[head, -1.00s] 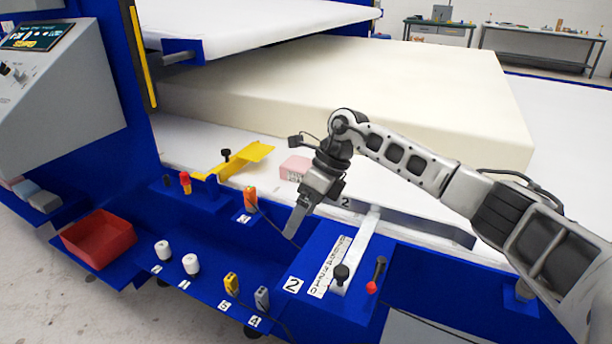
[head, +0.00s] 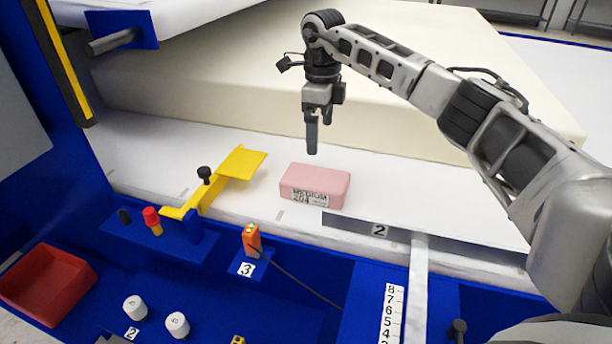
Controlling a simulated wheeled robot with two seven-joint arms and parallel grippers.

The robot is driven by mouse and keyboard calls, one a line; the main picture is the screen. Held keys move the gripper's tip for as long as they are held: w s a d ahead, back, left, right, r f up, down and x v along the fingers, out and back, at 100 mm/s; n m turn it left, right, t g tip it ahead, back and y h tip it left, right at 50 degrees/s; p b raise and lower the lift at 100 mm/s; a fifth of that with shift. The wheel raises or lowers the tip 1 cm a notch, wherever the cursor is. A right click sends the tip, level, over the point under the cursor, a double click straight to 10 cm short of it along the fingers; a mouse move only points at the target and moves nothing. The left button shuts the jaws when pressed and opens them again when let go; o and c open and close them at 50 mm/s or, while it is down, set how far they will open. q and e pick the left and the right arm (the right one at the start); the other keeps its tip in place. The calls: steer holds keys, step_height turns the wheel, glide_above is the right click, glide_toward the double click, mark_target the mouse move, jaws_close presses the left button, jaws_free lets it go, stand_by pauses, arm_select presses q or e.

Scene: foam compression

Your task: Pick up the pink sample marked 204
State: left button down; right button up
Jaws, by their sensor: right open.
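The pink sample (head: 315,184) is a small rounded block lying on the white bed of the machine (head: 140,150). Its front label reads MEDIUM 204. My right gripper (head: 312,150) points down just above and behind the block, apart from it. The gripper is empty, and its fingers line up one behind the other in this view. My left gripper is not in view.
A yellow bracket (head: 215,185) stands left of the block. A grey bar marked 2 (head: 380,229) lies to its right front. A large cream foam slab (head: 220,90) is behind. An orange device (head: 251,238), white knobs and a red bin (head: 45,284) are on the blue front.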

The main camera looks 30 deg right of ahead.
mark_target(319, 177)
steer(key=f, duration=0.8)
steer(key=shift+s+f, duration=0.15)
steer(key=shift+s, duration=0.15)
steer(key=shift+a+f+p, duration=0.15)
steer(key=shift+f+p, duration=0.1)
steer(key=shift+f, duration=1.05)
steer(key=shift+a+f+p, duration=0.1)
steer(key=shift+f+p, duration=0.15)
steer(key=shift+f, duration=1.05)
steer(key=c, duration=1)
steer(key=shift+o, duration=0.2)
